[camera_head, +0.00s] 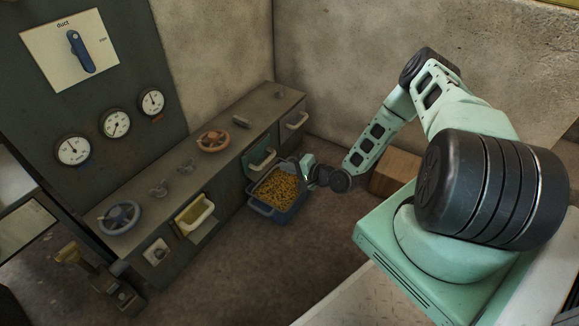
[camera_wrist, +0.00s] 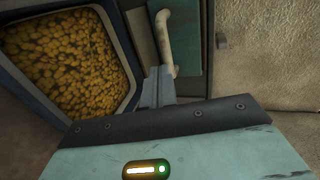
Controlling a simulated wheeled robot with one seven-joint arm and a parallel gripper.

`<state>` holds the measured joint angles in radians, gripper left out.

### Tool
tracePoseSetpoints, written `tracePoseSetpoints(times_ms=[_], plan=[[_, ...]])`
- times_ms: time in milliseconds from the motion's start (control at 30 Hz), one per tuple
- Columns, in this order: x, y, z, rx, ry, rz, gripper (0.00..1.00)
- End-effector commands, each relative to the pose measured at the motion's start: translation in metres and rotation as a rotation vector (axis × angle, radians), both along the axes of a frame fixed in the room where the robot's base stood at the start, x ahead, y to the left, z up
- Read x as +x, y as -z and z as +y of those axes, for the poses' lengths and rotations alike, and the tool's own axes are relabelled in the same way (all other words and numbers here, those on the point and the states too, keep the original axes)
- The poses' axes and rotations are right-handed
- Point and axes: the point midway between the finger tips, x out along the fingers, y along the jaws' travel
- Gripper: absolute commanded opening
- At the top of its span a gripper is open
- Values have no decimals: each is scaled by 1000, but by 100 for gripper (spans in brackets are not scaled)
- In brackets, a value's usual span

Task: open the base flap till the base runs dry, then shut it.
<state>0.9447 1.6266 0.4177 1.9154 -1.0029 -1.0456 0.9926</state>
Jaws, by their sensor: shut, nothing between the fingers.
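A teal flap (camera_head: 259,166) with a pale bar handle (camera_head: 262,157) is on the low front of the long grey cabinet, just above a blue bin (camera_head: 262,208) of yellow-brown pellets (camera_head: 280,188). I cannot tell for sure that this is the base flap, or whether it is fully shut. In the wrist view a teal panel (camera_wrist: 190,35) with a cream handle (camera_wrist: 166,42) stands just beyond my fingers. My gripper (camera_wrist: 158,86) is shut and empty, beside the bin's rim (camera_wrist: 122,45). Contact with the handle is unclear.
Another handled front (camera_head: 296,121) is further right, and an open cream-edged tray (camera_head: 196,214) is to the left. The cabinet top carries a blue wheel (camera_head: 119,217) and an orange wheel (camera_head: 213,140). A wooden box (camera_head: 397,172) stands behind my arm.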

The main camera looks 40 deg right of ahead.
Motion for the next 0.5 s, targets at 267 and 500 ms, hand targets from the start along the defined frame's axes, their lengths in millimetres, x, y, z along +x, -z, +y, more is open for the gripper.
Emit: tracePoseSetpoints(times_ms=[267, 500], plan=[[-33, -9, -13, 0, 2, 3, 0], [-67, -17, -26, 1, 3, 4, 0]])
